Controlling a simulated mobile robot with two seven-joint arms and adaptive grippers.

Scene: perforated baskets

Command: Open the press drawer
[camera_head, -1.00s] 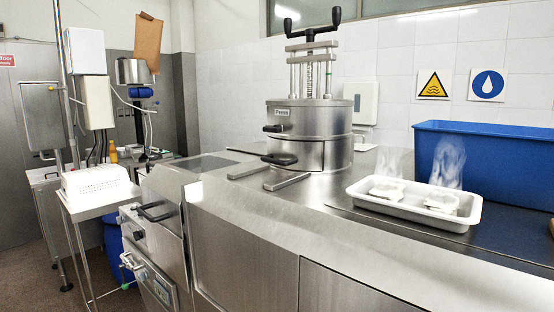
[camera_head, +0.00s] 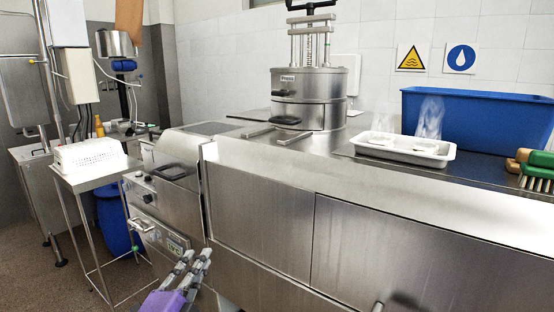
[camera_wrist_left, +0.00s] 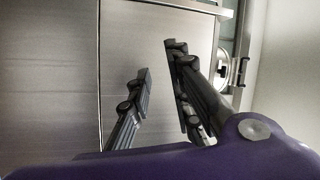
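The press (camera_head: 312,82) is a round steel drum with a "Press" label, standing on the steel counter. It has two dark handles on its left front: an upper handle (camera_head: 281,93) and a lower handle (camera_head: 286,120) on the lower section, which appears closed. A black-topped screw frame rises above it. My left gripper (camera_head: 197,256), with grey fingers and a purple body, is low in front of the counter, well below and left of the press. In the left wrist view its fingers (camera_wrist_left: 155,58) are apart and empty, facing steel panels. My right gripper is not seen.
A white tray (camera_head: 358,149) with steaming pieces, a blue bin (camera_head: 470,122) and brushes (camera_head: 537,178) stand on the right of the counter. A steel unit with handles (camera_head: 165,205) is at left, beside a small table with a white rack (camera_head: 90,157).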

